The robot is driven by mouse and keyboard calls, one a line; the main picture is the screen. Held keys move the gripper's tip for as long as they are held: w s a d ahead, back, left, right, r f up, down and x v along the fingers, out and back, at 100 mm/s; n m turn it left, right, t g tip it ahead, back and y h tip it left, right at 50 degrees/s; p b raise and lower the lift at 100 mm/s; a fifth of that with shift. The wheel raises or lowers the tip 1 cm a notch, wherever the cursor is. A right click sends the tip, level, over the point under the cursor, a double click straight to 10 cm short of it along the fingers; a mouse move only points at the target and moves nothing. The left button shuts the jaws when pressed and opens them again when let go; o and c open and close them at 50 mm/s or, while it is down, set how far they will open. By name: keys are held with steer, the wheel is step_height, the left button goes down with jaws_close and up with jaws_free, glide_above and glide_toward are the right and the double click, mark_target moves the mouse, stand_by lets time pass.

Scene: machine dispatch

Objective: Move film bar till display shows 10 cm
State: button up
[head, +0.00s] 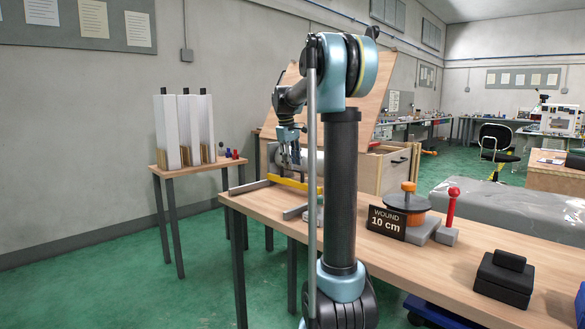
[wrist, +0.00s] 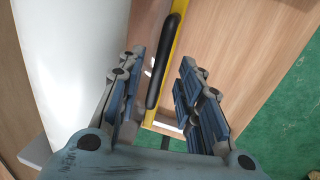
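The display (head: 387,222) on the bench reads "WOUND 10 cm". The film bar is a yellow bar (head: 297,184) lying across the left part of the bench. In the wrist view the yellow bar (wrist: 179,40) carries a long black handle (wrist: 163,62). My gripper (head: 291,160) is above the bar in the head view. In the wrist view my gripper (wrist: 163,105) is open, with the handle lying in line with the gap between its fingers. I see no finger touching the handle. A large white roll (wrist: 70,65) lies left of the bar.
A round orange-topped disc (head: 407,202), a red-knobbed lever (head: 451,210) and a black block (head: 505,275) stand on the bench (head: 440,255) right of the display. A side table with white upright rolls (head: 195,130) stands at left. Green floor lies between.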

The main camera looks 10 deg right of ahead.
steer(key=shift+w+d+f, duration=0.1)
steer(key=shift+d+f, duration=0.05)
steer(key=shift+f, duration=0.75)
jaws_close()
